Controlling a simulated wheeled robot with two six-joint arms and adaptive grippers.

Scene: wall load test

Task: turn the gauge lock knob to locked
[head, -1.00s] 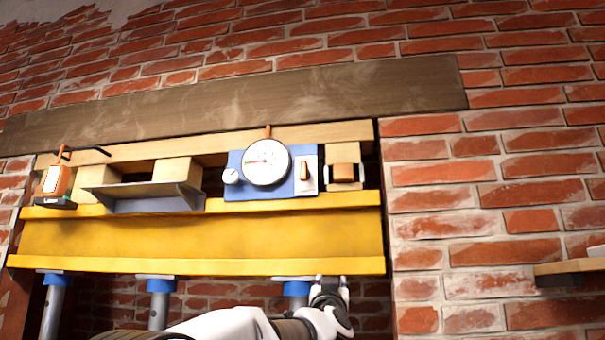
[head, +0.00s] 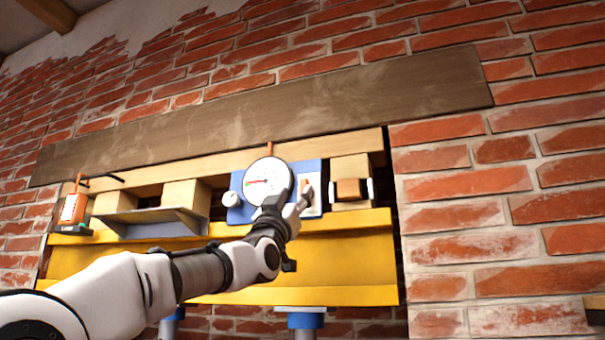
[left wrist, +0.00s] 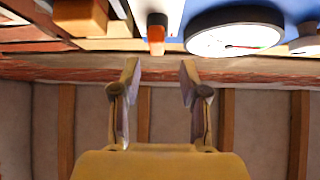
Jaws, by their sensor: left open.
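A blue gauge panel (head: 235,214) on the yellow beam carries a round white dial (head: 262,181) with a red and green mark. To the dial's right, an orange-brown knob (head: 305,186) stands upright on a white plate (head: 313,207). It also shows in the left wrist view (left wrist: 156,38), dark-tipped. My left gripper (head: 289,202) is open and empty in front of the panel's lower right, partly covering it. In the left wrist view, the fingertips (left wrist: 160,72) are apart, with the knob ahead of the gap, not visibly touched. My right gripper is not in view.
The yellow beam (head: 345,245) runs under the panel. A wooden block with a brown piece (head: 348,189) stands right of it; a small white knob (head: 231,199) sits left of the dial. A grey shelf (head: 150,222) and an orange device (head: 72,210) are further left.

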